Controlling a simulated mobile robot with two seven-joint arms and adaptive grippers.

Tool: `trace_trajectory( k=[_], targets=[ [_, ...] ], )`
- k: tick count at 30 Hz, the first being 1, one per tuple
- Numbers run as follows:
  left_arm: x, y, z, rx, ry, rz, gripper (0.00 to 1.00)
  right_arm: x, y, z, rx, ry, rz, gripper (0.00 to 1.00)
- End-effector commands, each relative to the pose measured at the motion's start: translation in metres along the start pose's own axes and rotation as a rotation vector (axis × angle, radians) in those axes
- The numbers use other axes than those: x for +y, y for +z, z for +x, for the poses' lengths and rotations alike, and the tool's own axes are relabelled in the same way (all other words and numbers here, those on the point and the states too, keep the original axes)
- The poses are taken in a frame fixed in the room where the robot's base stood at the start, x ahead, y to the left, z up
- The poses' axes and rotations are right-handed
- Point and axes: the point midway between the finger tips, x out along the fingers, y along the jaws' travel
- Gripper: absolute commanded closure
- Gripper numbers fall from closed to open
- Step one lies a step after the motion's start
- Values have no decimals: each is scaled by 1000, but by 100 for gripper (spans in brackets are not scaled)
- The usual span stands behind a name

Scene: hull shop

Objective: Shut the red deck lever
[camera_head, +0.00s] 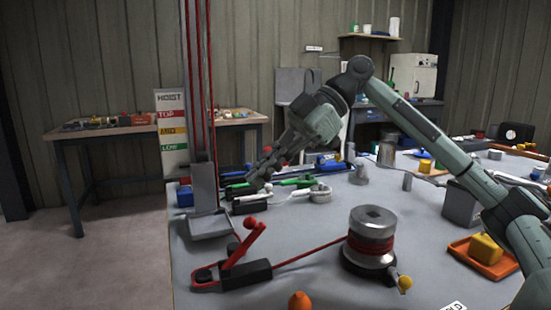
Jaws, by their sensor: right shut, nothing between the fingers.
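The red deck lever (243,245) stands raised and tilted on its black clutch base (246,275), near the front left of the grey table. A red rope runs from this base to the winch drum (371,240). My right gripper (257,183) is shut and empty. It reaches in from the right and appears behind the red lever in the picture, near the row of other levers, apart from the red one. Its fingertips are small and partly merge with the levers behind. My left gripper is out of view.
Green (297,182) and blue (330,163) levers lie in a row at the back left. A grey post with a tray (210,225) stands left of the red lever. An orange cone (300,300) is in front. An orange tray (484,258) is at right.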

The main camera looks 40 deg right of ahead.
Motion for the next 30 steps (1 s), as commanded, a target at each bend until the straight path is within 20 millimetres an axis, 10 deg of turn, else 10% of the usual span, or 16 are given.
trace_trajectory(
  k=[6,15,30],
  targets=[
    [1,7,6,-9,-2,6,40,-1,2,44,-1,-3,2,100],
    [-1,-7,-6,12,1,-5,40,0,37,50,0,0,2,100],
    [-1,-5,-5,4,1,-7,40,0,40,50,4,1,1,100]
  ],
)
